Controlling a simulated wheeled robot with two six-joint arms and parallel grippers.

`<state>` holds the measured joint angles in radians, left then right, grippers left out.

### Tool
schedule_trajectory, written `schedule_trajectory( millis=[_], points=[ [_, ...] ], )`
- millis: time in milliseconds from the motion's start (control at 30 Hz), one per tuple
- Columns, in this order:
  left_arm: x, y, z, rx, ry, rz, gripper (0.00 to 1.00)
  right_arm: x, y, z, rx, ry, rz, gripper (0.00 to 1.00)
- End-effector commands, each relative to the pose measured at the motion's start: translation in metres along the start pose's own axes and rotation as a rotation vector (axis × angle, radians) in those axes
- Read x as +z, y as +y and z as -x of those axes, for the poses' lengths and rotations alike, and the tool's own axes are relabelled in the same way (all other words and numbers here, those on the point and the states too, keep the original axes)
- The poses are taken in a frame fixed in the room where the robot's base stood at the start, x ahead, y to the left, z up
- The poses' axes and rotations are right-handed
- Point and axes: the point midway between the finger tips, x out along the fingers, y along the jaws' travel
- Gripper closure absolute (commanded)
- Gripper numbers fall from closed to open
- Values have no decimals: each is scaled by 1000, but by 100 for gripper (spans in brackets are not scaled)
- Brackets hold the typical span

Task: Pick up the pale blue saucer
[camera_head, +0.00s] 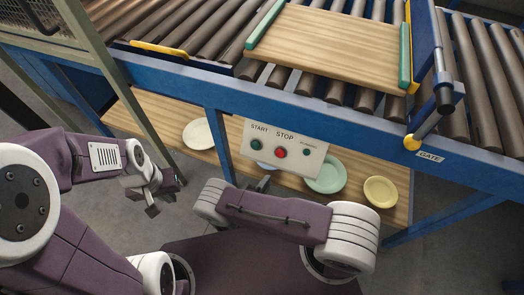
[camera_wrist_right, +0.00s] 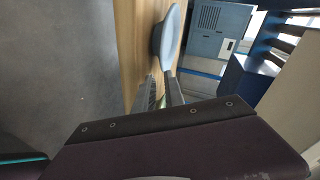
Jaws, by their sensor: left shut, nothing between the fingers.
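The pale blue saucer (camera_wrist_right: 170,32) shows edge-on in the right wrist view, just beyond my right gripper's fingertips (camera_wrist_right: 160,78). Its near rim reaches the gap between the fingers; I cannot tell whether they touch it. The fingers look parted by a narrow gap. In the head view a sliver of the saucer (camera_head: 267,166) shows below the control panel, which hides the rest. My right gripper (camera_head: 263,183) is there too, mostly behind my own arm. My left gripper (camera_head: 163,198) is shut and empty, off the shelf's left front side.
The wooden lower shelf (camera_head: 232,178) also holds a cream plate (camera_head: 199,134), a mint green plate (camera_head: 326,174) and a yellow plate (camera_head: 380,192). The control panel (camera_head: 283,148) and blue conveyor frame (camera_head: 330,123) overhang it. A frame leg (camera_head: 218,142) stands left of the panel.

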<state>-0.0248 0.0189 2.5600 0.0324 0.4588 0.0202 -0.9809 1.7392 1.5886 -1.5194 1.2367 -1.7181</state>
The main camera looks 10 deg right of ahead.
Motion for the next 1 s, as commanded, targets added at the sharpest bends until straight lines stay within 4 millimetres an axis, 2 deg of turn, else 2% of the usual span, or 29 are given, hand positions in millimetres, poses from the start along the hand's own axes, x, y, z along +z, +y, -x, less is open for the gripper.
schedule_trajectory(
  millis=[67,300,467,700,800,1000],
  points=[
    [0,0,1,0,0,0,100,-1,-2,-2,1,2,0,86],
    [1,0,-12,0,0,0,100,-1,0,-36,4,6,-4,86],
    [1,0,-13,0,0,0,100,-1,-1,-42,4,4,-5,86],
    [4,-1,-33,0,0,0,100,-1,0,-84,6,8,-8,86],
    [4,-1,-34,0,0,0,100,-1,-2,-91,5,6,-6,86],
    [3,-1,-33,0,0,0,100,-1,-4,-91,4,5,-5,86]
  ],
)
